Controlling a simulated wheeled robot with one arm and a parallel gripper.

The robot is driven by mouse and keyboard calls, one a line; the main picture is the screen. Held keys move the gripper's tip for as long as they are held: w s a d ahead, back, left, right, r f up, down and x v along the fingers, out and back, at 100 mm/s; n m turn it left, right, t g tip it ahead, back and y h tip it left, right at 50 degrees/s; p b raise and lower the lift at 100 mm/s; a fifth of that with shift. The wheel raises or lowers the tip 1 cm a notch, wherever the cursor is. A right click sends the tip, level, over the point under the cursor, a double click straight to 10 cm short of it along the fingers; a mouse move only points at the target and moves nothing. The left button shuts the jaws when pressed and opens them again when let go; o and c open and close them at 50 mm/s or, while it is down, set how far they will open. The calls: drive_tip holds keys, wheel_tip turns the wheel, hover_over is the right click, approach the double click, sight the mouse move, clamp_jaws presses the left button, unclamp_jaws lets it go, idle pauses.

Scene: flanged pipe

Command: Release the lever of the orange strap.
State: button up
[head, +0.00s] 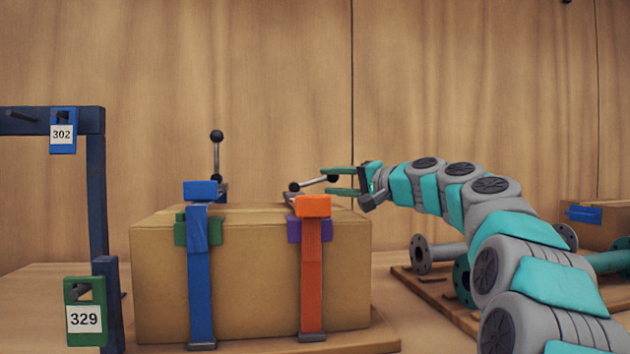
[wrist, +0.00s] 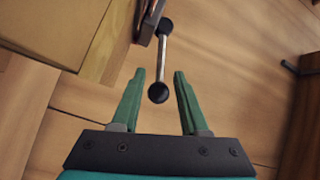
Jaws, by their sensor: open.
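The orange strap (head: 311,270) runs down the front of a cardboard box (head: 260,270), with an orange block at its top edge. Its lever (head: 312,183) is a metal rod with a black ball at each end, lying low over the box top and pointing right with a slight upward tilt. My gripper (head: 338,180) is open, to the right of the strap. In the wrist view the lever (wrist: 162,58) reaches between the open fingers (wrist: 159,76), and its near ball sits between them with gaps on both sides.
A blue strap (head: 200,280) to the left has its own lever (head: 216,158) standing upright. A dark blue frame (head: 96,190) with tags 302 and 329 stands at the left. Flanged pipes (head: 450,252) lie on a wooden board at the right.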

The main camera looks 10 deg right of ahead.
sight(321, 181)
drive_tip(key=shift+x, duration=2.15)
clamp_jaws()
drive_tip(key=shift+f, duration=0.1)
